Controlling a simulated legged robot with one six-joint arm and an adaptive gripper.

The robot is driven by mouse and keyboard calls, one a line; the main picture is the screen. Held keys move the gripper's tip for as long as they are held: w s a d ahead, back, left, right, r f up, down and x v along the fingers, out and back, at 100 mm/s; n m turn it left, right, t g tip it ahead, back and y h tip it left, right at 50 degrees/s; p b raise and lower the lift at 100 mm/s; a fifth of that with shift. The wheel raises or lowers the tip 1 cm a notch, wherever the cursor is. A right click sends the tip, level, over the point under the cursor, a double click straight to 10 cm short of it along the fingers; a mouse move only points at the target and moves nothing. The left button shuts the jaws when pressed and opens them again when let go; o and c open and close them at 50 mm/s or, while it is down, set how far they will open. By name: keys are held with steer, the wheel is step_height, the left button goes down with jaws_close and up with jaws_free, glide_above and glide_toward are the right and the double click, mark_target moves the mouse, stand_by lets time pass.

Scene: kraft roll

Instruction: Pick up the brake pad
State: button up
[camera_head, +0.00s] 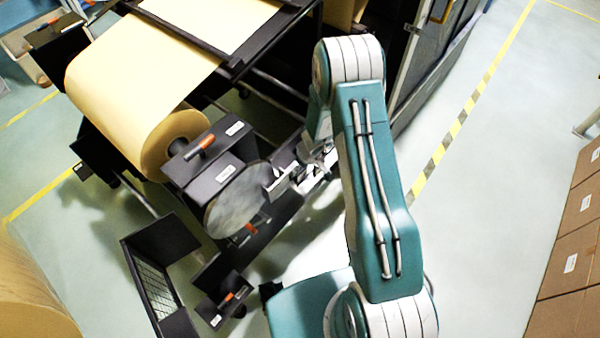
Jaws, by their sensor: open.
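My teal and white arm reaches away from me, and my gripper (292,178) is at its far end, just right of a grey round brake disc (232,205). The gripper is open; its fingers are small and partly mixed with the dark metal parts behind them. I cannot make out the brake pad for certain among the dark parts around the disc. A black housing (212,160) with an orange handle stands above the disc. I cannot tell whether the fingers touch anything.
A large kraft paper roll (135,90) hangs in a dark frame behind the disc. A black bracket with a mesh panel (153,285) and a small orange-handled black block (222,300) are at lower left. Cardboard boxes (575,245) line the right.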

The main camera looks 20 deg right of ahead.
steer(key=shift+w+f, duration=0.15)
steer(key=shift+f, duration=0.3)
steer(key=c, duration=1)
steer(key=shift+c, duration=0.2)
